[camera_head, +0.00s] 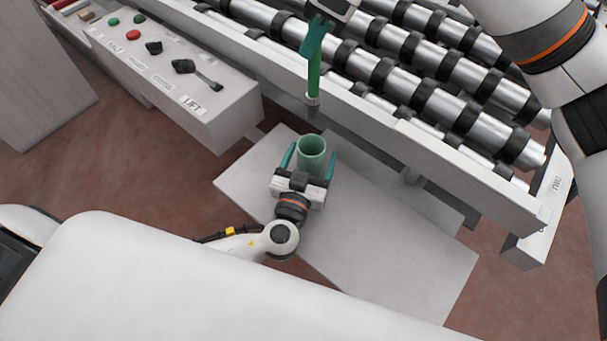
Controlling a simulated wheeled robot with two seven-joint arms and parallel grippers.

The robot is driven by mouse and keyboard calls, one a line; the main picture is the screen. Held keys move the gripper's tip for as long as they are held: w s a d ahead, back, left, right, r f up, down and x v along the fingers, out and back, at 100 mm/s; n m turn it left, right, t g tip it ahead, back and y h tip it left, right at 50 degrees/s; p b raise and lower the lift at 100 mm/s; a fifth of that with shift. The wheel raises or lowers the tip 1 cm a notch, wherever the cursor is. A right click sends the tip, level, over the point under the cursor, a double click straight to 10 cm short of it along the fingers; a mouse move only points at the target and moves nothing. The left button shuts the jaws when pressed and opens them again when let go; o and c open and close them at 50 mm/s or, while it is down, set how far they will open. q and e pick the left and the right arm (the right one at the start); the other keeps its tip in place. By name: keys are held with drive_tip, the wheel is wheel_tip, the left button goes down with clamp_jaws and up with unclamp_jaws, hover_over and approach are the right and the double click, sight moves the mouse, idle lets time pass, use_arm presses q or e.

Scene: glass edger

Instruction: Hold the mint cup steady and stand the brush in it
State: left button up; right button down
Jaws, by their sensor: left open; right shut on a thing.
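The mint cup (312,156) stands upright on a grey board, its open mouth facing up and looking empty. My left gripper (307,158) has its teal fingers on either side of the cup; the jaws are open, and I cannot tell whether they touch it. The brush (314,80) has a green handle and hangs roughly upright, its darker end pointing down. My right gripper (313,38) is shut on the upper part of the handle. In the picture the brush is above the cup's mouth and apart from it.
The grey board (400,265) has free room to the right of the cup. A roller conveyor (440,80) with a pale side rail (380,113) runs behind the brush. A control box (185,75) with buttons and a lever stands at upper left.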

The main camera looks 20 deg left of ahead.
sight(317, 115)
use_arm(q)
drive_tip(key=shift+w, duration=1.05)
drive_tip(key=c, duration=1.1)
use_arm(e)
drive_tip(key=shift+f+n+g, duration=0.2)
drive_tip(key=shift+f+n, duration=0.35)
drive_tip(key=shift+f, duration=3.9)
drive_tip(key=shift+f+n+g, duration=0.2)
drive_tip(key=shift+f+n, duration=0.35)
drive_tip(key=shift+f, duration=3.9)
drive_tip(key=c, duration=1.3)
unclamp_jaws()
drive_tip(key=shift+d, duration=0.1)
